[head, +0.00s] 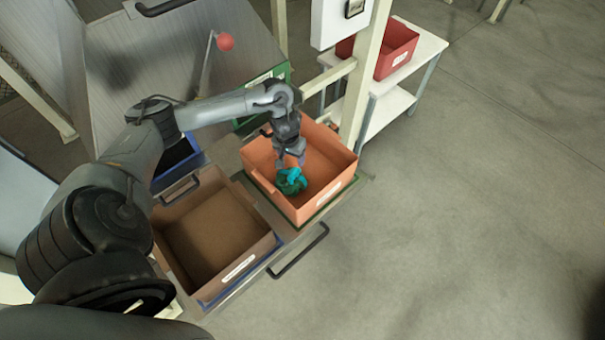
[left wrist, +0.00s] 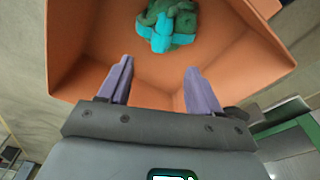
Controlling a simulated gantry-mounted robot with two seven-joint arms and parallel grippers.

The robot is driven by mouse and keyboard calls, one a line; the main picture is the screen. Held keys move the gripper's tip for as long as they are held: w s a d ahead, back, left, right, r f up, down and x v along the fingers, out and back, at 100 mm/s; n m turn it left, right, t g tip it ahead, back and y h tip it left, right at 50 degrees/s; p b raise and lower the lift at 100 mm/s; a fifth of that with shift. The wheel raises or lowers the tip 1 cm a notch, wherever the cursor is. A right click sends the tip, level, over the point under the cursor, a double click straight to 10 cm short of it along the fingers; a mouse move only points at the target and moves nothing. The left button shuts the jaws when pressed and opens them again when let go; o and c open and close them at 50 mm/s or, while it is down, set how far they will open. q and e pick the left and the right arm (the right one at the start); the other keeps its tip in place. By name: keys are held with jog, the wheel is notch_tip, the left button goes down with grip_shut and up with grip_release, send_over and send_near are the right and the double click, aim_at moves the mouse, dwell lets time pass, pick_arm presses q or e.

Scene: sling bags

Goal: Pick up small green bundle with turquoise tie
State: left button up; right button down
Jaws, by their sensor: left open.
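The small green bundle with a turquoise tie (head: 290,181) lies in the orange bin (head: 334,152) in the head view. In the left wrist view the bundle (left wrist: 167,25) lies on the bin floor at the top, beyond my fingertips. My left gripper (head: 291,160) reaches down into the bin close above the bundle. In the left wrist view its two fingers (left wrist: 157,72) are spread apart with nothing between them. My right gripper does not show.
A brown, empty-looking bin (head: 210,235) stands beside the orange bin on the left. The orange bin's walls surround the gripper. A post (head: 362,75) rises behind it. A red bin (head: 396,50) sits on a white shelf at the back. Open floor lies to the right.

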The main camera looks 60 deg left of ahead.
pick_arm(q)
jog(key=b, duration=0.2)
send_over(293, 173)
jog(key=s, duration=0.1)
jog(key=f, duration=0.5)
jog(key=shift+d, duration=0.25)
jog(key=shift+w+f, duration=0.2)
jog(key=shift+f, duration=0.2)
notch_tip(293, 173, down, 5)
jog(key=shift+w+a+b, duration=0.1)
jog(key=shift+a+b, duration=0.05)
jog(key=shift+b, duration=1)
jog(key=shift+c, duration=0.5)
grip_shut()
